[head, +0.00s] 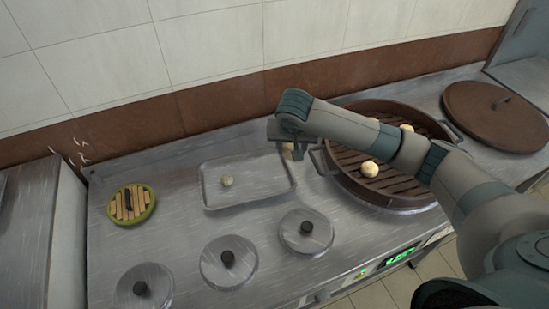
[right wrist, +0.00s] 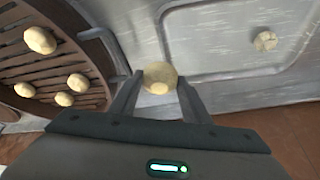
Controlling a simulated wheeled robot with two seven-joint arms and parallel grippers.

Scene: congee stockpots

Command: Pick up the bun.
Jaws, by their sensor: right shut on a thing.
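A pale round bun (right wrist: 160,76) sits between the two fingers of my right gripper (right wrist: 160,97), which is shut on it. In the head view my right gripper (head: 285,148) is above the steel counter, between the tray and the steamer, and mostly hides the held bun. My left gripper is not in view.
Several knobbed metal lids, one of them in the middle (head: 228,262), line the counter's front. A small green-rimmed round dish (head: 131,204) with yellowish strips is at left. A large brown lid (head: 495,117) lies at far right. A tiled wall closes the back.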

